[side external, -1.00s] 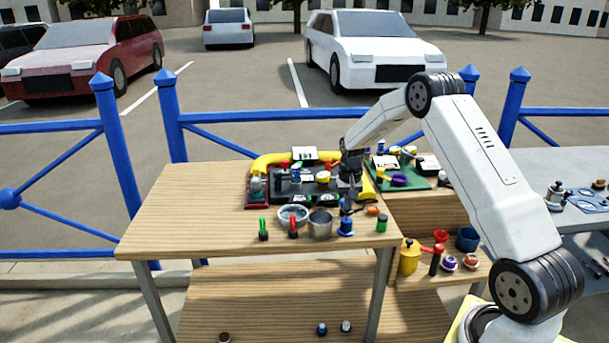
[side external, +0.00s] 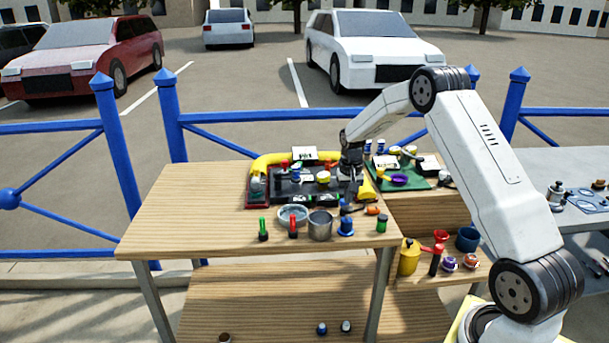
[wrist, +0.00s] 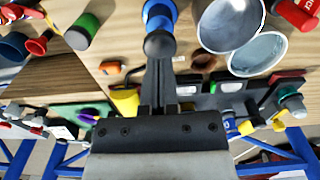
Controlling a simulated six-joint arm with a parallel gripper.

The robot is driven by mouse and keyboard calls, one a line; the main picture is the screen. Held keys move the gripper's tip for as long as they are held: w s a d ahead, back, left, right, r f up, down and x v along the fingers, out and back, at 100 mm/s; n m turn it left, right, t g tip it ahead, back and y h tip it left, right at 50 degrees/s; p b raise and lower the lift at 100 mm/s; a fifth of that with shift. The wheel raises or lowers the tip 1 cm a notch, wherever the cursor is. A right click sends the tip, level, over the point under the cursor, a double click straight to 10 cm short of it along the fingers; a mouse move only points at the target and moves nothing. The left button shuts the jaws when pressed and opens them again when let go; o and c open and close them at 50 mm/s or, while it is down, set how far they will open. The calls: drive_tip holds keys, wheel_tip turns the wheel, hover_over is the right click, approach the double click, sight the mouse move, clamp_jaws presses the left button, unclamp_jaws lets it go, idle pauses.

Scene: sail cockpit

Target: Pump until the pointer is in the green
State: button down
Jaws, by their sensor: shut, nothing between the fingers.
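The dark cockpit panel (side external: 290,188) lies on the wooden table, with a thick yellow tube (side external: 268,160) along its back and left. A white-faced plate (side external: 303,153) stands at its back; I cannot tell if it is the gauge, and no pointer or green zone is readable. I cannot make out which part is the pump lever. My gripper (side external: 354,188) is over the panel's right end, pointing down, shut and empty.
A green board (side external: 410,184) with small parts lies to the right. The table's left half is clear.

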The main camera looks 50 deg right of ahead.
drive_tip(key=shift+r, duration=2.15)
drive_tip(key=shift+a+r, duration=0.15)
drive_tip(key=shift+a, duration=0.4)
drive_tip(key=s+a+r+n+t, duration=0.1)
drive_tip(key=s+a+n, duration=0.15)
drive_tip(key=a, duration=0.55)
drive_tip(key=s+a+r+n, duration=0.1)
drive_tip(key=s+a+n, duration=0.15)
drive_tip(key=a, duration=0.55)
drive_tip(key=s+a+f+n+t, duration=0.1)
drive_tip(key=s+a+n, duration=0.3)
drive_tip(key=s+a, duration=0.6)
drive_tip(key=s, duration=0.3)
drive_tip(key=shift+a+f+t, duration=0.15)
drive_tip(key=shift+a+t, duration=0.05)
drive_tip(key=shift+t, duration=0.1)
